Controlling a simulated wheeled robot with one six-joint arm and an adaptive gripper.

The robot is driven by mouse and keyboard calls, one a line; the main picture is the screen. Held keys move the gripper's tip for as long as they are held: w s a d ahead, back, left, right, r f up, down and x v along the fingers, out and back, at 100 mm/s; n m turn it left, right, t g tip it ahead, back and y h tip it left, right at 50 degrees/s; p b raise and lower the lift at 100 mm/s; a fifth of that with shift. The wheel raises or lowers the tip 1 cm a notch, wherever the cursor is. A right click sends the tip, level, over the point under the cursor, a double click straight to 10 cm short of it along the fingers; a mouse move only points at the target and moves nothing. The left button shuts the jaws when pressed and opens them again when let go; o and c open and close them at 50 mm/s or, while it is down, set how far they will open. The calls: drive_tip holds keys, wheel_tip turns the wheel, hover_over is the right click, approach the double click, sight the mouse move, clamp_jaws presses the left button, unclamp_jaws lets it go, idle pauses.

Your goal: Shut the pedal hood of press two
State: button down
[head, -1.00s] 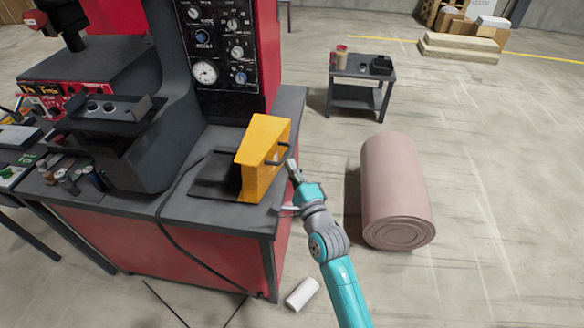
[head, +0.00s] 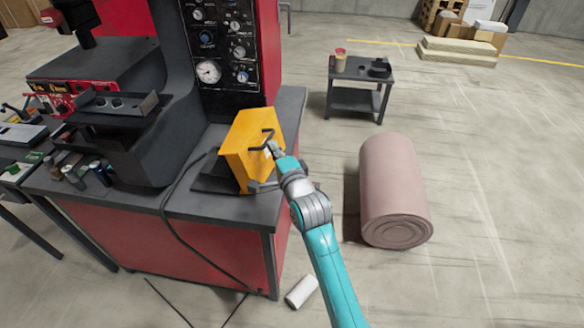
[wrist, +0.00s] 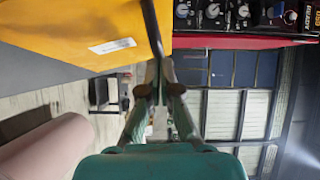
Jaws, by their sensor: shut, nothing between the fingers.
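The yellow pedal hood (head: 238,150) stands tilted on the dark pedal base (head: 212,184) at the right of the red press bench. A dark bar handle (head: 265,136) sticks out from its right face. My gripper (head: 271,148) is shut and empty, its tips at the handle. In the wrist view the hood (wrist: 70,30) fills the upper left, and the dark handle (wrist: 152,30) runs down to my closed fingertips (wrist: 158,92). I cannot tell whether the tips touch the handle. The pedal under the hood is hidden.
A gauge panel (head: 217,45) rises behind the hood, and a black cable (head: 170,225) hangs over the bench front.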

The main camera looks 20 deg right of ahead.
sight(228, 144)
drive_tip(key=w+a+r+n+g, duration=0.1)
drive_tip(key=w+a, duration=0.1)
drive_tip(key=a, duration=0.1)
drive_tip(key=w+a+r+n+g+h, duration=0.1)
drive_tip(key=w+a+n, duration=0.1)
drive_tip(key=a, duration=0.2)
drive_tip(key=w+a+r+n+g, duration=0.1)
drive_tip(key=w+a+n, duration=0.1)
drive_tip(key=a, duration=0.2)
drive_tip(key=shift+w+r+g, duration=0.2)
drive_tip(key=shift+g, duration=0.1)
drive_tip(key=w+a+f+n+g+h, duration=0.3)
drive_tip(key=w+a+f+n+h, duration=0.1)
drive_tip(key=a, duration=0.7)
wheel_tip(228, 144, down, 2)
drive_tip(key=shift+w+f+n, duration=0.1)
drive_tip(key=shift+w+n, duration=0.5)
drive_tip(key=shift+w, duration=0.55)
drive_tip(key=shift+f, duration=0.15)
